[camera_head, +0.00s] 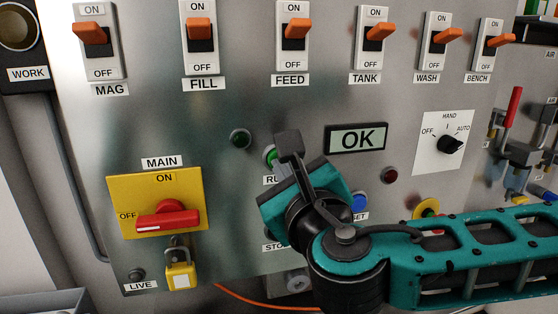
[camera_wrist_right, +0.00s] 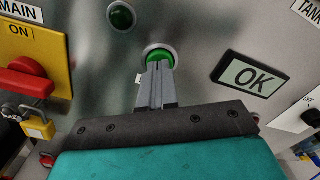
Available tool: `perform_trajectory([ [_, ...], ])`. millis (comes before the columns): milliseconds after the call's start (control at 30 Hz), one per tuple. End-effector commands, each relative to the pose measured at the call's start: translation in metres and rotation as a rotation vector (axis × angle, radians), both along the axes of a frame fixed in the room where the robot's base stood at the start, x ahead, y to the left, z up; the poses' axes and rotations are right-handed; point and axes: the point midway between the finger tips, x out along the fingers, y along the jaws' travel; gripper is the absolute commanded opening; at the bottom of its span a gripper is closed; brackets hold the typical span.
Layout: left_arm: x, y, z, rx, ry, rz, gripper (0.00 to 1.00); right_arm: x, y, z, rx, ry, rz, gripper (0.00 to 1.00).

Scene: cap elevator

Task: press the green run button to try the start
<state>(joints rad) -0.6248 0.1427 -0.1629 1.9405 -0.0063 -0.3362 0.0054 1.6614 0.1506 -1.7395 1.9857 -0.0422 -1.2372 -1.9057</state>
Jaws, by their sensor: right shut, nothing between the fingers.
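The green run button (camera_head: 270,157) is on the grey panel, partly covered by my right gripper in the head view. In the right wrist view the green button (camera_wrist_right: 159,57) shows just beyond the fingertips, in a pale ring. My right gripper (camera_head: 288,145) is shut and empty, its fingertips (camera_wrist_right: 157,68) overlapping the button's lower edge; I cannot tell whether they touch it. The display (camera_head: 356,138) reads OK. A dark green lamp (camera_head: 240,138) sits left of the button. My left gripper is not in view.
The MAIN switch (camera_head: 167,219) has a red handle, with a yellow padlock (camera_head: 180,275) below it. Several orange toggles line the top, such as FEED (camera_head: 296,28). A blue button (camera_head: 359,203), a HAND/OFF/AUTO knob (camera_head: 450,145) and a dark red lamp (camera_head: 390,175) are to the right.

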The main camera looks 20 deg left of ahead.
Motion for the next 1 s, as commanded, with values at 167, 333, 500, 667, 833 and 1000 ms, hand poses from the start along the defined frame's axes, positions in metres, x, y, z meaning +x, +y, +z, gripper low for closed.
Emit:
perform_trajectory([
  [167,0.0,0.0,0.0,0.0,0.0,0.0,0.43,0.0014,0.0012,-0.0001,0.0,0.0,0.0,0.0],
  [333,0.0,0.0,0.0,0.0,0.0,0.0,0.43,0.0029,0.0025,-0.0001,0.0,0.0,0.001,0.0],
  [500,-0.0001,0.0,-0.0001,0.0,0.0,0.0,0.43,0.0047,0.0036,-0.0001,0.0,0.0,0.001,0.0],
  [667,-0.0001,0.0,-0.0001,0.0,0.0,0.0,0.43,0.0053,0.004,-0.0001,0.0,0.0,0.001,0.0],
  [833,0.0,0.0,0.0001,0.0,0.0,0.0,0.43,0.0085,0.006,0.0,0.0,0.0,0.0,0.0],
  [1000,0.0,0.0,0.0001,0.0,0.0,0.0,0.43,0.009,0.0061,0.0001,0.0,0.0,0.0,0.0],
])
